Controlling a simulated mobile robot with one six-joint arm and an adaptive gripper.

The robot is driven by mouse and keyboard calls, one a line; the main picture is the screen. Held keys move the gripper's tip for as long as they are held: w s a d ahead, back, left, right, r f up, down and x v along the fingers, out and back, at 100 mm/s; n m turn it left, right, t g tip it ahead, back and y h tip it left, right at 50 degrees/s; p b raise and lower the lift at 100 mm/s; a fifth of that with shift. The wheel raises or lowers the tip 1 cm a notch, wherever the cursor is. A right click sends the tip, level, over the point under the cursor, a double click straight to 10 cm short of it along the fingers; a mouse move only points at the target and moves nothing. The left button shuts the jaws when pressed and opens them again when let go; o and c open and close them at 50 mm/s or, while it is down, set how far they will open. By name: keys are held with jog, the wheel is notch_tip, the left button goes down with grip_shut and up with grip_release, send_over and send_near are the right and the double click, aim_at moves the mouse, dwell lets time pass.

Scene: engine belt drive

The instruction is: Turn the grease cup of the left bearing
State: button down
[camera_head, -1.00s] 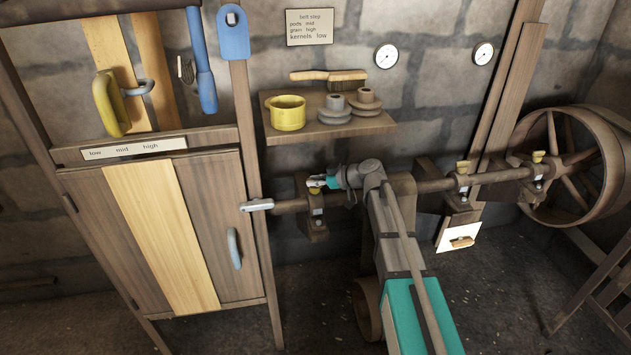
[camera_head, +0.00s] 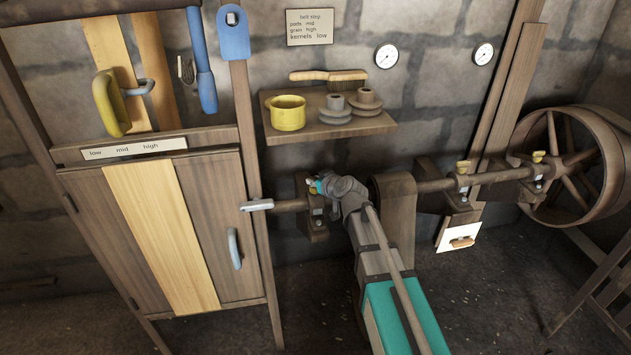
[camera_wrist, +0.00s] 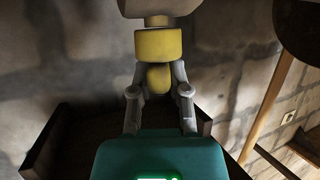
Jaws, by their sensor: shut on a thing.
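The left bearing (camera_head: 317,227) is a dark block on the shaft, just right of the wooden cabinet. Its yellow grease cup (camera_wrist: 158,44) shows large in the wrist view, with a rounded yellow part below it between my fingers. My gripper (camera_wrist: 158,78) is shut on the grease cup, one grey finger on each side. In the head view my gripper (camera_head: 316,187) is at the top of the left bearing, and my wrist hides most of the cup there. How far the cup is turned cannot be told.
A shelf (camera_head: 385,125) with a yellow pot (camera_head: 287,113) and stepped pulleys is above. The shaft (camera_head: 436,185) runs right past a wooden pulley (camera_head: 396,215) to a big wheel (camera_head: 565,165). Other bearings there have yellow cups (camera_head: 463,167). The cabinet (camera_head: 160,235) stands close on the left.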

jog(key=shift+m+t+h, duration=0.65)
jog(key=shift+m+h, duration=0.8)
jog(key=shift+h, duration=0.2)
jog(key=shift+m+t+h, duration=0.65)
jog(key=shift+m+h, duration=0.8)
jog(key=shift+h, duration=0.2)
jog(key=shift+a+m+h, duration=0.1)
jog(key=shift+m+h, duration=0.9)
jog(key=shift+h, duration=0.1)
jog(key=shift+m+h, duration=0.6)
jog(key=shift+h, duration=0.1)
jog(key=shift+m+g+h, duration=0.3)
jog(key=shift+m+h, duration=0.4)
jog(key=shift+h, duration=0.1)
jog(key=shift+m+h, duration=0.4)
jog(key=c, duration=0.6)
grip_release()
jog(key=shift+d+n+y, duration=0.2)
jog(key=shift+n+y, duration=0.4)
jog(key=shift+y, duration=0.1)
